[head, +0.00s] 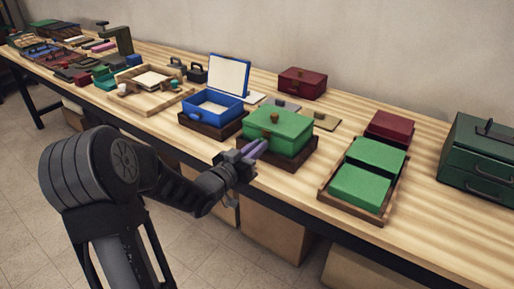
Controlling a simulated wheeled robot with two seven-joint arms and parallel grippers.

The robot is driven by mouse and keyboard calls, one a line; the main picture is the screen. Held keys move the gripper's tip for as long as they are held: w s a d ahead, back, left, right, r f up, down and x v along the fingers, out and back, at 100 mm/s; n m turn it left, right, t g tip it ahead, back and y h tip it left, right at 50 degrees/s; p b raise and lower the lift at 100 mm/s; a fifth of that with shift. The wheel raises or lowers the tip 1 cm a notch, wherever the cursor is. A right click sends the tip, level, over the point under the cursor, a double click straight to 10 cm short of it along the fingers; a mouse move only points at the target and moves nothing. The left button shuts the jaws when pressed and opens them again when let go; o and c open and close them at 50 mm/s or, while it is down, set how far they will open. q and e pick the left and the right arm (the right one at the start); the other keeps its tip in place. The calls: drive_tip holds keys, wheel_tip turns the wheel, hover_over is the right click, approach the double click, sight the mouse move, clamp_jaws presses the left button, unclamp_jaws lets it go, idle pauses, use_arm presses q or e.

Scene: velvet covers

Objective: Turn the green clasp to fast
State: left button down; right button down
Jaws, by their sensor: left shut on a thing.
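A green box (281,124) sits with its lid closed on a dark wooden stand near the middle of the table. Small brown fittings (275,118) show on its top and front. My left gripper (262,146) is at the front of this box, with its purple-tinted fingers reaching the front face. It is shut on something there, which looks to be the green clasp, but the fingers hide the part. Which way the clasp is turned cannot be seen. My right gripper is not in view.
An open blue box (215,104) stands just left of the green box. A wooden tray (327,193) with green pads lies to the right. A dark red box (302,82) is behind. A dark green case (480,155) stands at the far right.

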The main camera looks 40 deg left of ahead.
use_arm(q)
drive_tip(key=shift+f+m+b, duration=0.2)
drive_tip(key=shift+m+b, duration=0.3)
drive_tip(key=shift+b, duration=0.35)
drive_tip(key=shift+r, duration=0.15)
drive_tip(key=c, duration=1.4)
unclamp_jaws()
drive_tip(key=shift+c, duration=0.2)
drive_tip(key=shift+s, duration=0.1)
drive_tip(key=s, duration=0.7)
drive_tip(key=shift+s, duration=0.3)
drive_tip(key=shift+d, duration=0.1)
